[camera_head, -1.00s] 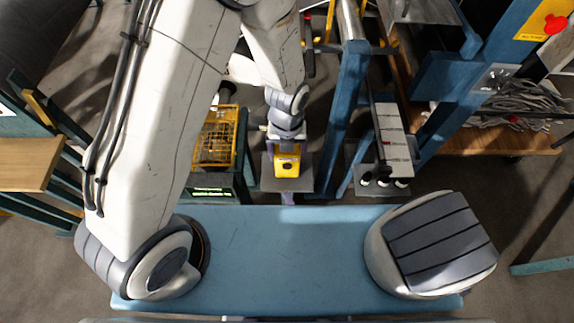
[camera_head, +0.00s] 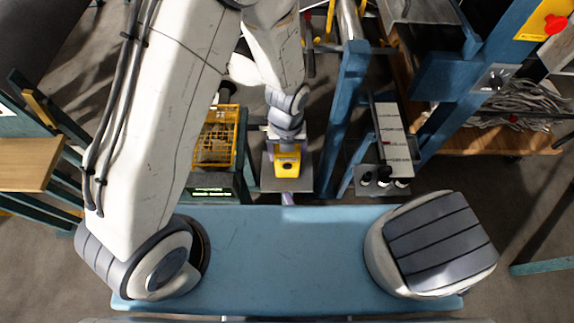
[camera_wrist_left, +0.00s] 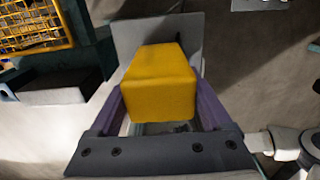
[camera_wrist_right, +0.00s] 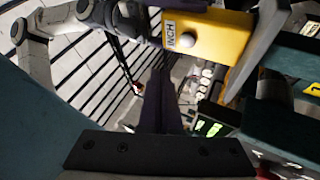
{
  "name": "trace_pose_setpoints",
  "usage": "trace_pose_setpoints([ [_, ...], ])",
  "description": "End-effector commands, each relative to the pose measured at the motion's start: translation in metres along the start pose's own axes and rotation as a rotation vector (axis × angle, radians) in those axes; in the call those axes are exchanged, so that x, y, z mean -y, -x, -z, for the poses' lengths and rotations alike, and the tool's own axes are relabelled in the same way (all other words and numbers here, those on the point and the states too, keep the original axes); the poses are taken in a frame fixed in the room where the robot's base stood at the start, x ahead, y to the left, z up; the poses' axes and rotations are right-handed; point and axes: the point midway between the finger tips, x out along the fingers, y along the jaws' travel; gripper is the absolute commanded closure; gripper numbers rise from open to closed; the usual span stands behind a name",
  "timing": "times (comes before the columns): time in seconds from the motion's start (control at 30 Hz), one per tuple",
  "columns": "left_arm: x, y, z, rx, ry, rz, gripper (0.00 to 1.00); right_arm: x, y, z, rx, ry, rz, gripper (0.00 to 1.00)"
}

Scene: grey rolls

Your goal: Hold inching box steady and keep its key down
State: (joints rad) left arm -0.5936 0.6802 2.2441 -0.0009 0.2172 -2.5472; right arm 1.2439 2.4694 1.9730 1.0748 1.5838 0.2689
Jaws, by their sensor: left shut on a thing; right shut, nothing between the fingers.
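The inching box is a small yellow box (camera_head: 287,164) in front of a grey plate in the head view. My left gripper (camera_head: 286,148) is shut on it, with one purple finger along each side in the left wrist view, where the box (camera_wrist_left: 158,85) fills the jaws. In the right wrist view the box (camera_wrist_right: 212,36) shows a grey round key (camera_wrist_right: 186,40) beside an INCH label. My right gripper (camera_wrist_right: 158,72) is shut and empty, its tips below and left of the key in that view; they look apart from it. In the head view only a bit of purple finger shows below the plate.
The grey plate (camera_head: 301,184) is behind the box. A yellow wire basket (camera_head: 214,140) and a lit green display (camera_head: 210,191) stand left of it. A blue post (camera_head: 344,110) and a white panel (camera_head: 391,130) with dark knobs below are to the right.

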Motion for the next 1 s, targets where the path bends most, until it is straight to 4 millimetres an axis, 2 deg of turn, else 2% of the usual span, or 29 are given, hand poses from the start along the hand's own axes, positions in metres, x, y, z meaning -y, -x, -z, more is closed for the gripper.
trace_pose_setpoints([
  [0.73, 0.0, 0.0, 0.0, 0.001, 0.0, 0.0, 0.96, 0.0, 0.0, 0.001, -0.001, -0.001, 0.0, 1.0],
  [1.0, 0.0, 0.0, 0.0, 0.001, 0.0, 0.0, 0.96, -0.011, 0.017, 0.013, -0.008, -0.008, -0.007, 1.0],
])
